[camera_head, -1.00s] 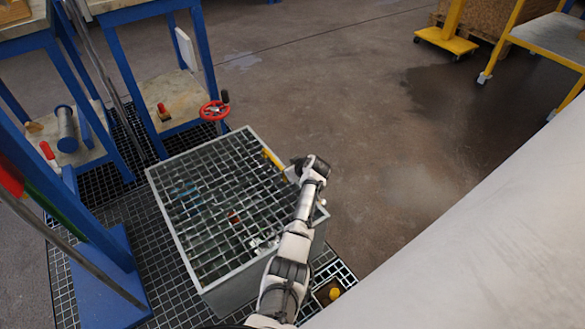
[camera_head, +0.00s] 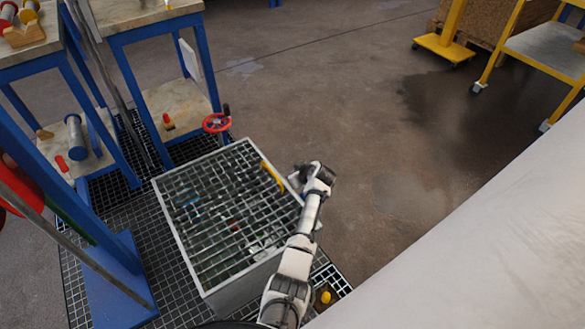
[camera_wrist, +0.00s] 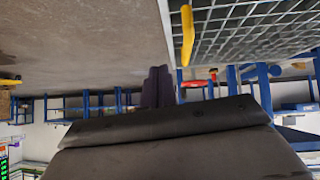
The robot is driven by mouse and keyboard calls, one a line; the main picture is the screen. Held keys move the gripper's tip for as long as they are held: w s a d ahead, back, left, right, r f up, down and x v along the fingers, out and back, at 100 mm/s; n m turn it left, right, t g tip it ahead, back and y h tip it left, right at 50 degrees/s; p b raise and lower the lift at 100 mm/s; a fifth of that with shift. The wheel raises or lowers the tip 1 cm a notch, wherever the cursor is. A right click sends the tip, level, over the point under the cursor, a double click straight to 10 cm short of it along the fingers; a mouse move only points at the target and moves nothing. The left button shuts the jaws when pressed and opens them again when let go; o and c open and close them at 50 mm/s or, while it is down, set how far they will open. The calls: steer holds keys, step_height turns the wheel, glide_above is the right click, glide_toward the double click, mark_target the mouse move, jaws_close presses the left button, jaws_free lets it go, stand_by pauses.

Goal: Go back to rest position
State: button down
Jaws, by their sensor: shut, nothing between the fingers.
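My arm reaches up from the bottom of the head view, and my gripper (camera_head: 297,178) is at its far end, beside the right edge of the grating-topped box (camera_head: 176,236). In the wrist view my gripper (camera_wrist: 158,72) shows as two dark fingers together, with nothing seen between them. A yellow handle (camera_head: 272,176) lies at the box's upper right edge, just left of my gripper. It also shows in the wrist view (camera_wrist: 187,34), close to the fingers but apart from them.
A red handwheel (camera_head: 216,123) stands behind the box. Blue-framed benches (camera_head: 150,22) with tools fill the left. A blue post (camera_head: 110,262) stands at lower left. A yellow-framed cart (camera_head: 545,52) is at upper right. The floor right of my gripper is clear.

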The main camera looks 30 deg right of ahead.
steer(key=shift+p+v, duration=0.85)
steer(key=shift+v, duration=0.65)
steer(key=shift+d, duration=0.15)
